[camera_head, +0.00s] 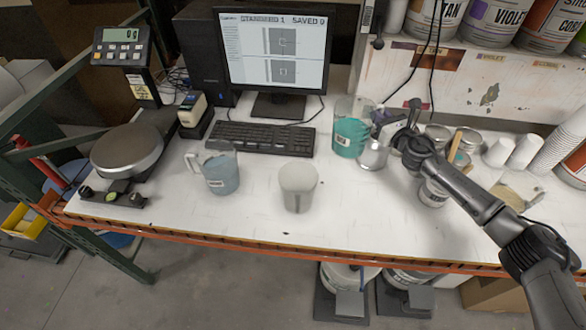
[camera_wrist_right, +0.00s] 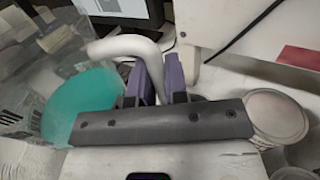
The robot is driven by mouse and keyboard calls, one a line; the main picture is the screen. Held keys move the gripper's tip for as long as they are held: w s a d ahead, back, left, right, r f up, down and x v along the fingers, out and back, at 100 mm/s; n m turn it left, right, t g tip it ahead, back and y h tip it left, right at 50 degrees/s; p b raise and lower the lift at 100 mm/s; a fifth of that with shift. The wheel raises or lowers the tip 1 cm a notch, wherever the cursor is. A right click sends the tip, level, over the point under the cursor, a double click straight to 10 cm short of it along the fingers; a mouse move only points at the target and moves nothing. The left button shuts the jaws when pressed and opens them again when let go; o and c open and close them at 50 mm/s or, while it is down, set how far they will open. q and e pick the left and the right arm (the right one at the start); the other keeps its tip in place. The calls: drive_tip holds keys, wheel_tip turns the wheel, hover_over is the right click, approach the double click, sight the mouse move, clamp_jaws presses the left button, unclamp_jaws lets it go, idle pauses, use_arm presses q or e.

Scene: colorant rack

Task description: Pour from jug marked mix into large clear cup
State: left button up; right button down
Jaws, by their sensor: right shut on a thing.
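A clear jug with teal liquid (camera_head: 350,136) and a small dark label stands at the back middle of the bench. My right gripper (camera_head: 384,118) is at its right side, shut on its pale handle, which passes between the purple fingers in the right wrist view (camera_wrist_right: 162,80). A second clear jug with grey-blue liquid (camera_head: 221,175) and a label stands left of centre. The label lettering is too small to read in either case. A large clear cup (camera_head: 298,184) stands upright near the front, between the two jugs and apart from both. My left gripper is not in view.
A keyboard (camera_head: 262,138) and monitor (camera_head: 275,50) are behind, a scale (camera_head: 127,150) at left. Cans and stacked white cups (camera_head: 555,150) crowd the right. The bench around the clear cup is free.

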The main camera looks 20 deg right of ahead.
drive_tip(key=shift+a+f+n+y, duration=0.3)
drive_tip(key=shift+a+n+y, duration=0.2)
drive_tip(key=shift+a+y, duration=0.3)
drive_tip(key=shift+s+a+f+n+g+y, duration=0.2)
drive_tip(key=shift+a+n+g+y, duration=0.15)
drive_tip(key=shift+a+y, duration=0.3)
